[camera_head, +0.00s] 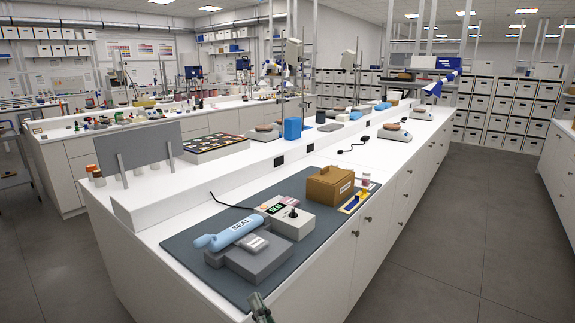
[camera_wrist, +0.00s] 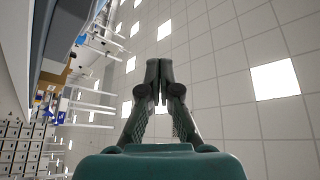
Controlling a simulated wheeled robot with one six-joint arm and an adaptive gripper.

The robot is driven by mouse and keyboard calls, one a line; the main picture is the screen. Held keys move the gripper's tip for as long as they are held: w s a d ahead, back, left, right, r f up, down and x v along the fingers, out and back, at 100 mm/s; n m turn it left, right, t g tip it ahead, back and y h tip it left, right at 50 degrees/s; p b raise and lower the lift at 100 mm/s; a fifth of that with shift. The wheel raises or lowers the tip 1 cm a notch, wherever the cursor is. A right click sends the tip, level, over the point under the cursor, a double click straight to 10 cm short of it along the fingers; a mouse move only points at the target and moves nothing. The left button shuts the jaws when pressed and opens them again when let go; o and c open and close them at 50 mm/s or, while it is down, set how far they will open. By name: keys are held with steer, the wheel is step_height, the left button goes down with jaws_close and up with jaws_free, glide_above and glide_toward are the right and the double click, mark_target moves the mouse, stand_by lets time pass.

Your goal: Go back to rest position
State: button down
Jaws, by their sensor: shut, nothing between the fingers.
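My gripper (camera_wrist: 160,80) is in the middle of the wrist view, its two dark fingers together at the tips with nothing between them. The wrist view looks up at the ceiling panels, with the room tilted along the left side. In the head view a small part of my gripper (camera_head: 260,307) shows at the bottom edge, beside the front of the bench and apart from the things on it. The rest of my arm is out of the head view.
The floor (camera_head: 440,235) to the right is clear.

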steer(key=s+d+f+g+h, duration=0.1)
steer(key=s+d+f+h, duration=0.3)
steer(key=s+d+f, duration=0.6)
steer(key=s+d+f+h, duration=0.3)
steer(key=s+d+f, duration=0.4)
steer(key=s, duration=0.4)
steer(key=s+d+r+n+g+h, duration=0.1)
steer(key=s+d, duration=0.3)
steer(key=s, duration=0.9)
steer(key=s+d+r+n+g+h, duration=0.2)
steer(key=s+d+r, duration=0.1)
steer(key=s, duration=1)
steer(key=shift+s+d+r+h, duration=0.3)
steer(key=shift+s+d+h, duration=0.1)
steer(key=shift+d, duration=0.15)
